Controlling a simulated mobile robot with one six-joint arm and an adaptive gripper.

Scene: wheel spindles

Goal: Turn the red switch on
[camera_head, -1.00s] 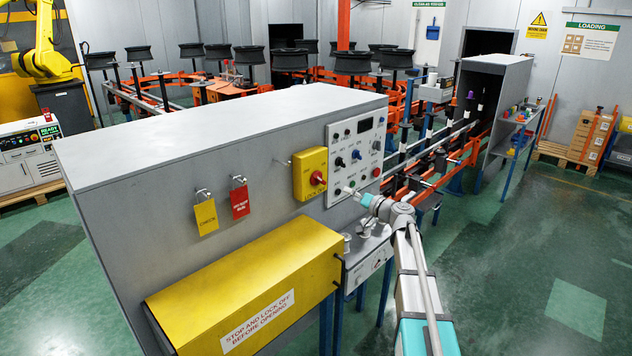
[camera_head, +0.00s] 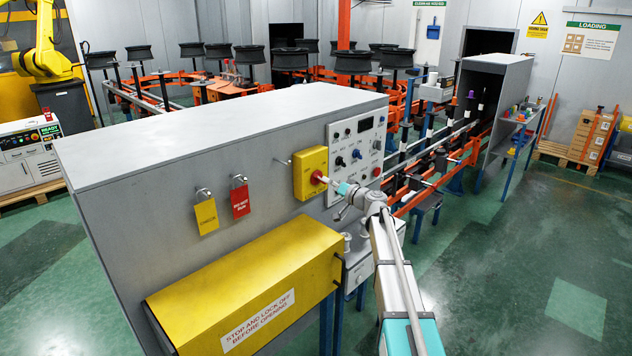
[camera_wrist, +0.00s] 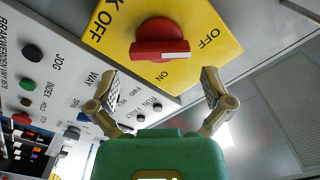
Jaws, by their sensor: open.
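The red switch (camera_wrist: 160,42) is a round rotary knob with a raised grip bar, on a yellow plate (camera_wrist: 212,60) marked OFF and ON in the wrist view. Its bar lies across the picture, and its white-marked end is at the right, between the OFF and ON words. In the head view the red switch (camera_head: 317,177) sits on the yellow box (camera_head: 309,160). My gripper (camera_wrist: 160,78) is open, with one finger on each side below the knob, apart from it. In the head view my gripper (camera_head: 329,182) is right at the knob.
A control panel (camera_head: 352,150) with several knobs and buttons is beside the yellow box. Yellow and red tags (camera_head: 240,200) hang to the left. A yellow cover (camera_head: 245,280) juts out below. Open green floor (camera_head: 520,270) lies to the right.

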